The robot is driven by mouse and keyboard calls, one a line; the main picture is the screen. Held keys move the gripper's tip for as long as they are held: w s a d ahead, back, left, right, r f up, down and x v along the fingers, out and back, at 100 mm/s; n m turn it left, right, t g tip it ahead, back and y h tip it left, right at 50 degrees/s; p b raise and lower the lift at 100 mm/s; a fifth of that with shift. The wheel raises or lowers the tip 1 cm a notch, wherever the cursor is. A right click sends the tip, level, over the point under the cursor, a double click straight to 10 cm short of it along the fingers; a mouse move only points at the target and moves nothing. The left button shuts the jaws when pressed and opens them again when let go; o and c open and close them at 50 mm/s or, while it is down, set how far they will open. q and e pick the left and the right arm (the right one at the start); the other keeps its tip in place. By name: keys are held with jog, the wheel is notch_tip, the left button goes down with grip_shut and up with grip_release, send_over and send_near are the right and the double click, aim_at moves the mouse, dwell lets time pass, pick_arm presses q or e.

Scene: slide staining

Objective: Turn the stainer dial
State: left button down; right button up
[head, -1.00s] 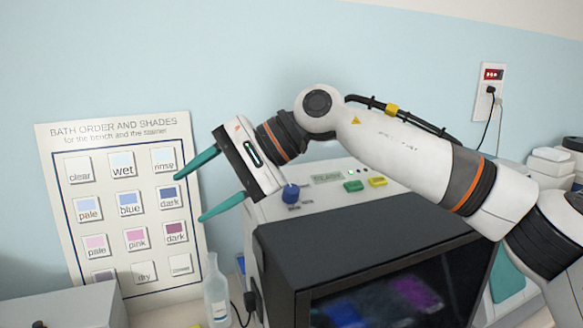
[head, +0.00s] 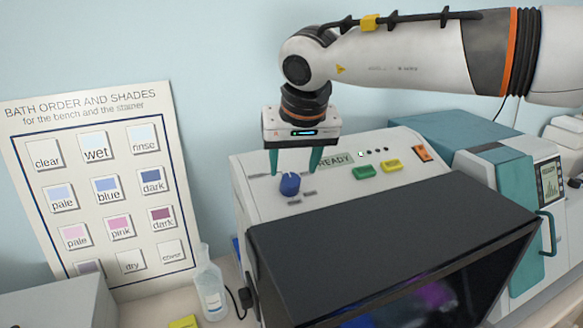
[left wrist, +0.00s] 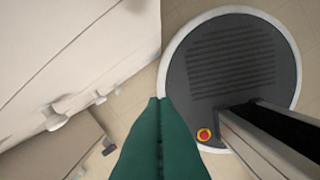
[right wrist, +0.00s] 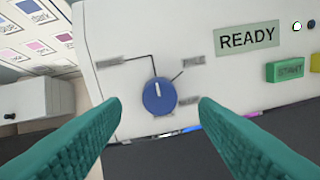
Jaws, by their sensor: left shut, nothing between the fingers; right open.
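The stainer (head: 262,212) is a white machine with a dark hood and a sloped panel. Its blue dial (head: 289,184) has a white pointer mark, and in the right wrist view the dial (right wrist: 159,96) has its mark pointing up, slightly left, toward one of several blurred labels. My right gripper (head: 295,172) is open, fingers pointing down, just above and behind the dial in the head view. In the right wrist view the dial lies between the two teal fingers, apart from both. My left gripper (left wrist: 160,105) is shut and empty above the floor, in the left wrist view.
The panel has a READY display (head: 336,160), a green START button (head: 364,172), a yellow button (head: 390,166) and an orange switch (head: 422,153). A bottle (head: 211,290) stands left of the stainer. A shade chart (head: 105,190) leans on the wall. A teal-and-white device (head: 500,190) stands right.

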aim_at(291, 178)
jog(key=x, duration=0.3)
jog(key=shift+w+r+p, duration=0.1)
jog(key=shift+w+p, duration=0.05)
jog(key=shift+p, duration=0.15)
jog(key=shift+w+a+f, duration=0.1)
jog(key=shift+f, duration=0.45)
pick_arm(q)
jog(key=shift+w+d+r, duration=0.1)
jog(key=shift+w+r, duration=0.6)
jog(key=shift+w, duration=0.05)
pick_arm(e)
jog(key=shift+f, duration=0.1)
jog(key=shift+c, duration=0.5)
pick_arm(q)
jog(key=shift+s+f, duration=0.1)
jog(key=shift+s, duration=0.05)
pick_arm(e)
jog(key=c, duration=0.9)
